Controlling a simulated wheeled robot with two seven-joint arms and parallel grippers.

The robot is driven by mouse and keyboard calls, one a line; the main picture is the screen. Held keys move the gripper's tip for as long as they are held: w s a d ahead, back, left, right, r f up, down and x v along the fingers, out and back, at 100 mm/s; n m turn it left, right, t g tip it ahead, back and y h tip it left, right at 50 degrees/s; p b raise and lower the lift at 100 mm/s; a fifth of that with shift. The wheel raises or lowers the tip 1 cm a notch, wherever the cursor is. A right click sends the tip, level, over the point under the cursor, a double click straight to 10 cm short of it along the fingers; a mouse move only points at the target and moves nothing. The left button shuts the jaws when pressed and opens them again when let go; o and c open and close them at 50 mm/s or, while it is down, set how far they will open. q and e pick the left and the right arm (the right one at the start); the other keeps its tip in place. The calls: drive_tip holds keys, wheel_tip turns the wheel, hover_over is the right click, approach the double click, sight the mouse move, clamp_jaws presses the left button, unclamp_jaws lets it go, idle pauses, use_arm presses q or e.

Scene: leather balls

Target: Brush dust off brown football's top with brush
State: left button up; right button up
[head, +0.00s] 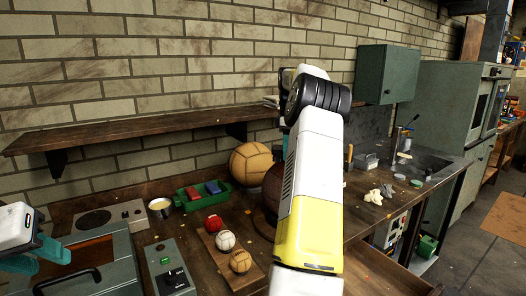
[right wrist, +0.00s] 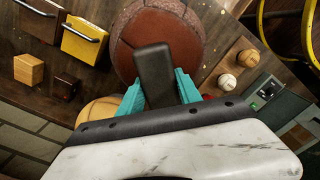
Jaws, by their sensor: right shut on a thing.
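The brown football (right wrist: 190,35) is a dark reddish-brown panelled ball at the top of the right wrist view. In the head view only a sliver of it (head: 271,186) shows beside my right arm. My right gripper (right wrist: 157,88) is shut on a dark block-like piece, seemingly the brush (right wrist: 153,62). The brush overlaps the ball in the picture; I cannot tell whether they touch. Its bristles are hidden, and no dust can be made out. My left gripper (head: 38,262) is at the far left of the head view, with its teal fingers apart and empty.
A tan ball (head: 251,163) stands behind the football. A green tray (head: 203,197) and a board with small red, white and brown balls (head: 225,241) lie left of it. A metal cup (head: 160,207) stands farther left. A wall shelf (head: 140,130) runs above the bench.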

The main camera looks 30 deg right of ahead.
drive_tip(key=shift+s+d, duration=0.6)
drive_tip(key=shift+d, duration=0.1)
drive_tip(key=shift+r, duration=3.5)
